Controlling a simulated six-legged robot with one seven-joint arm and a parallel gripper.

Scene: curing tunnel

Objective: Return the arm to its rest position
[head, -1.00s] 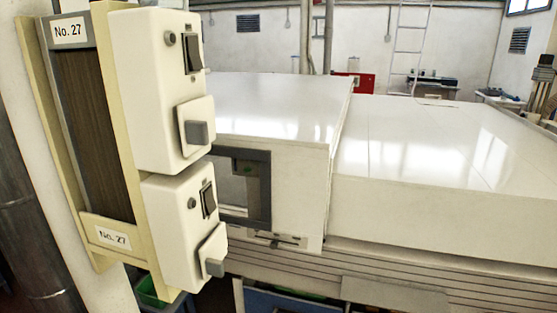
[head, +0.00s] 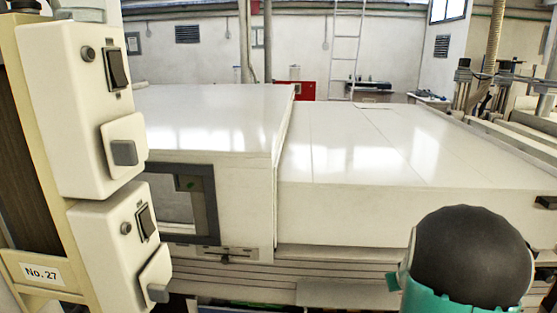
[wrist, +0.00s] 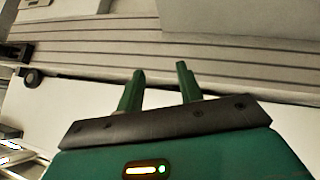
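My gripper (wrist: 160,88) shows in the wrist view with its two green fingers apart and nothing between them. Behind the fingers are the pale, ribbed side panels of the white tunnel housing (wrist: 100,40); I cannot tell the distance to them. In the head view, a rounded black and teal part of my arm stands at the lower right, in front of the white tunnel housing (head: 350,210). My gripper's fingers do not show in the head view.
Two cream switch boxes, an upper one (head: 70,140) and a lower one (head: 95,245), hang on a post at the near left. A control window (head: 205,205) is set in the housing. A ladder (head: 345,50) and red box (head: 300,90) are at the back wall.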

